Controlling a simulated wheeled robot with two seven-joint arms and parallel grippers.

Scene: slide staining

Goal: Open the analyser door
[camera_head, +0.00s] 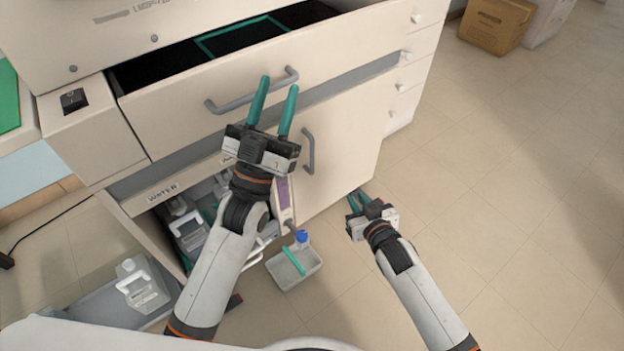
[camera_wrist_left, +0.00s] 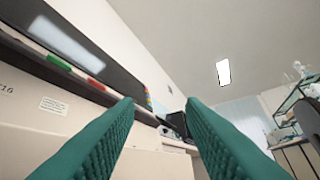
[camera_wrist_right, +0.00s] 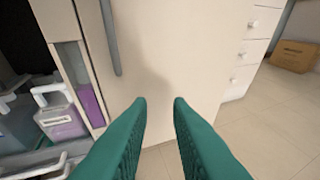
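The analyser is a large beige machine. Its pale lower door (camera_head: 343,145) has a grey vertical handle (camera_head: 308,150) near its left edge; both also show in the right wrist view, door (camera_wrist_right: 165,60) and handle (camera_wrist_right: 110,35). To the left of this door the cupboard is uncovered, with bottles inside. My left gripper (camera_head: 272,103) is open and empty, in front of the upper drawer's handle (camera_head: 252,92) in the picture; contact cannot be told. My right gripper (camera_head: 359,200) is open and empty, low beside the door's bottom right corner in the picture, apart from the handle.
The upper drawer (camera_head: 225,50) stands open with a dark inside. A small tray (camera_head: 292,275) with a blue-capped item sits below the cupboard, and a white bottle (camera_head: 142,287) stands at lower left. A cardboard box (camera_head: 496,24) is at the back. The floor at right is clear.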

